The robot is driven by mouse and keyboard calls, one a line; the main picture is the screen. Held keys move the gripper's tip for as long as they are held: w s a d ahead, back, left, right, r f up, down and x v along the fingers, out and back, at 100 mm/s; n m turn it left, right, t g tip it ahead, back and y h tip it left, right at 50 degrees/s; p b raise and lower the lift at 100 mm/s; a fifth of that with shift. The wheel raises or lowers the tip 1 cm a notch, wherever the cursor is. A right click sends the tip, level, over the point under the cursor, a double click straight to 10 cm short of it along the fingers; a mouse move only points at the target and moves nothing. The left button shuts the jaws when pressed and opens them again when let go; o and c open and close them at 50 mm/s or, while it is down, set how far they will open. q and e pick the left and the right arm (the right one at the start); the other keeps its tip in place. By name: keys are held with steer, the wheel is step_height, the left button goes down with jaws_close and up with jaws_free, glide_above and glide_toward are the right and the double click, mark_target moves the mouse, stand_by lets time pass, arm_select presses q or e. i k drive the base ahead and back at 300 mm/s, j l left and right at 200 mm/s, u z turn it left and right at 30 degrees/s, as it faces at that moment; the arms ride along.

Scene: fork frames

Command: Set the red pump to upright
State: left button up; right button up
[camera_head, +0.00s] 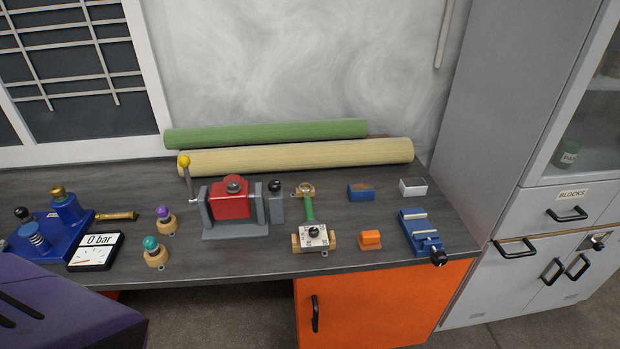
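The red pump (230,204) is a red block in a grey frame near the middle of the dark worktop. Its grey base (236,232) rests on the worktop. A thin lever at its left side rises nearly upright, leaning slightly left, with a yellow knob (184,161) on top. A dark round knob (274,188) is at its right end. Neither of my grippers is in view.
Left of the pump are knobbed wooden pieces (155,253), a "0 bar" gauge (96,252) and a blue device (62,222). Right are a green-handled tool (308,208), small blocks (369,240) and a blue vise (420,232). Rolls (300,157) lie behind.

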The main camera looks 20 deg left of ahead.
mark_target(225, 204)
steer(key=u, duration=1.5)
